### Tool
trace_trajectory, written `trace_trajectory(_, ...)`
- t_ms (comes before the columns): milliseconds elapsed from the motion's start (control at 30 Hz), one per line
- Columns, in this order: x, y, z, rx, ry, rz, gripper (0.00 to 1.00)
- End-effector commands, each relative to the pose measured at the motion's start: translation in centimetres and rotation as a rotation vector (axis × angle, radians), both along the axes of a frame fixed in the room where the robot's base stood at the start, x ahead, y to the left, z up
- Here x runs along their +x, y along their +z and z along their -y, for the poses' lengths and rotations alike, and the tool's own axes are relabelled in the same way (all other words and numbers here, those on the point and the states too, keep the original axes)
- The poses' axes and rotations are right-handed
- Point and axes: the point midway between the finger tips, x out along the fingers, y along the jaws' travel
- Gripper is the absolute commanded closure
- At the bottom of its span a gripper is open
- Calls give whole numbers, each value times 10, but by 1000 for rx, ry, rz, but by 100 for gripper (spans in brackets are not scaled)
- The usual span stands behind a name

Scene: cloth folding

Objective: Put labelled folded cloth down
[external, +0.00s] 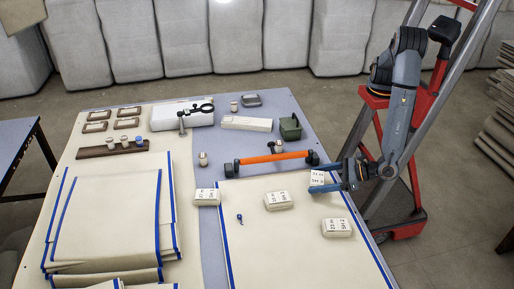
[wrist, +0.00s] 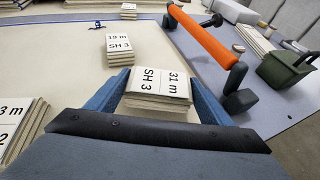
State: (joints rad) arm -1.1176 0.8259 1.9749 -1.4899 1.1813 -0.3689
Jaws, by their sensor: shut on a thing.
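My gripper (external: 322,189) is shut on a small folded cloth (external: 317,177) at the right side of the table. In the wrist view this cloth (wrist: 158,88), labelled "31 m SH 3", sits level between my two blue fingers. I cannot tell whether its underside touches the surface below. A labelled folded cloth (external: 277,200) lies left of it on the cream sheet (external: 290,245) with blue edges. Another labelled cloth (external: 337,227) lies nearer the front, and a third (external: 207,196) lies at the sheet's left edge.
An orange bar with dark ends (external: 273,157) lies just behind the held cloth. A green box (external: 290,127) stands farther back. A small blue item (external: 240,218) lies on the sheet. Large folded cream sheets (external: 110,220) cover the left part of the table. The sheet's front middle is bare.

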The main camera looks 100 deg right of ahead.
Motion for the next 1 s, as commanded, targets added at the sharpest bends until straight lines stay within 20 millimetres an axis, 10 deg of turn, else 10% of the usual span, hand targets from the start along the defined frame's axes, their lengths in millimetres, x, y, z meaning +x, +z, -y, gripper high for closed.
trace_trajectory(500,0,-25,0,-1,0,0,48)
trace_trajectory(533,0,-26,0,-1,0,0,25)
trace_trajectory(633,0,-25,0,0,0,0,8)
trace_trajectory(1000,0,-21,0,0,0,0,7)
